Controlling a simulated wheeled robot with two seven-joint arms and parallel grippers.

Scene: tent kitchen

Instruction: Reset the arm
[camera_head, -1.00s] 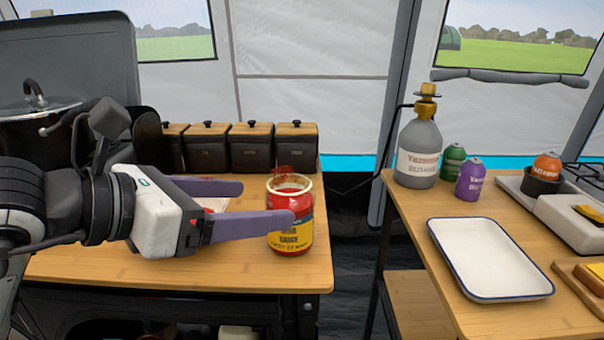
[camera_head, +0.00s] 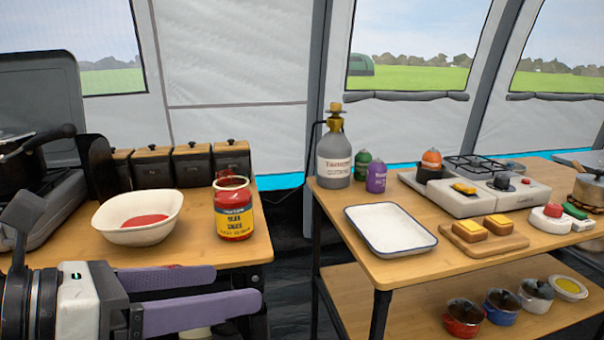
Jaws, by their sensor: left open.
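My left gripper (camera_head: 236,289) is at the lower left of the head view, its two purple fingers apart with nothing between them. It is in front of the left table's front edge, nearer to me than the jar and bowl. An open sauce jar (camera_head: 233,208) with a yellow and blue label stands upright near that table's right end. A white bowl (camera_head: 112,216) with red sauce in it stands left of the jar. My right gripper is not in view.
Dark canisters with wooden lids (camera_head: 152,168) line the left table's back. A gap separates it from the right table (camera_head: 400,268), which holds a white tray (camera_head: 362,218), a gas bottle (camera_head: 335,160), a stove (camera_head: 470,202) and a bread board (camera_head: 463,238). Pots stand on its lower shelf.

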